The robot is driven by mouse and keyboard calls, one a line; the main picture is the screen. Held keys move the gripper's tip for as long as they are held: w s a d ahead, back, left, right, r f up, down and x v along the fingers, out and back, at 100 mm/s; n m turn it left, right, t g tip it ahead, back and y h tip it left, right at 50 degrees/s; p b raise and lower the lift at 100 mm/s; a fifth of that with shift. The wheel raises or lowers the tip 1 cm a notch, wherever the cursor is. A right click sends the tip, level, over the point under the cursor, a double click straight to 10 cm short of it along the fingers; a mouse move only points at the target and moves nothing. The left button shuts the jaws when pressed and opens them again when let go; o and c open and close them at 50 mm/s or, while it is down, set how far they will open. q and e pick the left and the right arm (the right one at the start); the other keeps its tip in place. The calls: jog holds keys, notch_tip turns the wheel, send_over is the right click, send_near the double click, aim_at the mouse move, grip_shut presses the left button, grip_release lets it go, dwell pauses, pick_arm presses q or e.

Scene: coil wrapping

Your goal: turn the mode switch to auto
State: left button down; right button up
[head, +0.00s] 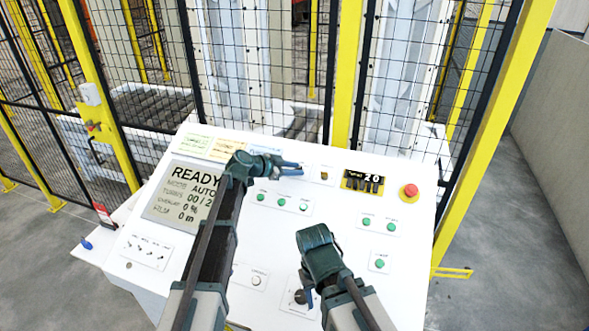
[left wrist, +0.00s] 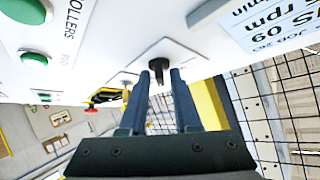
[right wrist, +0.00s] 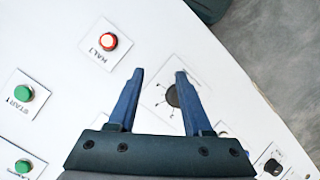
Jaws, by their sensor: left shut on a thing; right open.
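My left gripper (head: 297,168) is over the upper middle of the white sloped console. In the left wrist view its fingers (left wrist: 165,80) are shut on a small black knob (left wrist: 158,66), apparently the mode switch. In the head view the gripper hides this knob, and its label cannot be read. The screen (head: 180,195) shows READY and AUTO. My right gripper (head: 306,287) is open and empty, low on the console near a round black dial (head: 300,297). In the right wrist view the dial (right wrist: 173,96) shows between the open fingers (right wrist: 160,80).
Several green buttons (head: 282,202) lie below the left gripper. A red HALT button (right wrist: 109,41) is near the right fingers. A yellow-framed mesh fence (head: 345,70) stands behind.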

dwell(0.3)
pick_arm(q)
jog(key=c, duration=0.9)
grip_release()
jog(key=shift+p+v, duration=3.25)
jog(key=shift+v, duration=3.6)
pick_arm(e)
notch_tip(320, 180, up, 6)
jog(key=shift+r, duration=0.2)
